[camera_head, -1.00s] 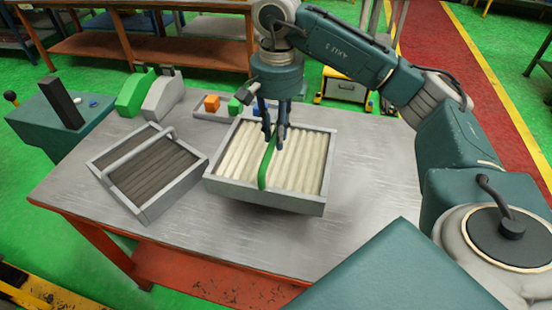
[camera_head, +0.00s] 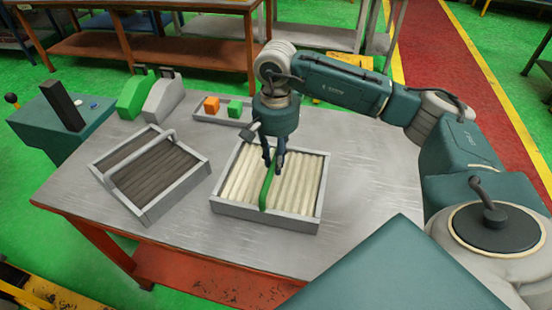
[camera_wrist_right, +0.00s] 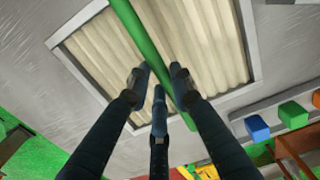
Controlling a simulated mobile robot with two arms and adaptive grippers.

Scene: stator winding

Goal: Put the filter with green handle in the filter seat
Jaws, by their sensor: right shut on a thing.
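The filter (camera_head: 290,221) has cream pleats in a grey square frame and a green handle (camera_head: 265,190) across its middle. It is over the front middle of the table; I cannot tell whether its underside touches the top. My right gripper (camera_head: 273,165) points down and is shut on the green handle. In the right wrist view, the gripper's fingers (camera_wrist_right: 158,82) are around the green handle (camera_wrist_right: 143,38), above the cream pleats (camera_wrist_right: 95,52). I cannot make out the filter seat. My left gripper is not in view.
A dark pleated filter (camera_head: 150,172) with a grey handle lies close on the left. A green stand (camera_head: 133,95) and a grey stand (camera_head: 163,98) are behind it. A tray with an orange block (camera_head: 211,105) and a green block (camera_head: 235,108) is at the back. The table's right side is clear.

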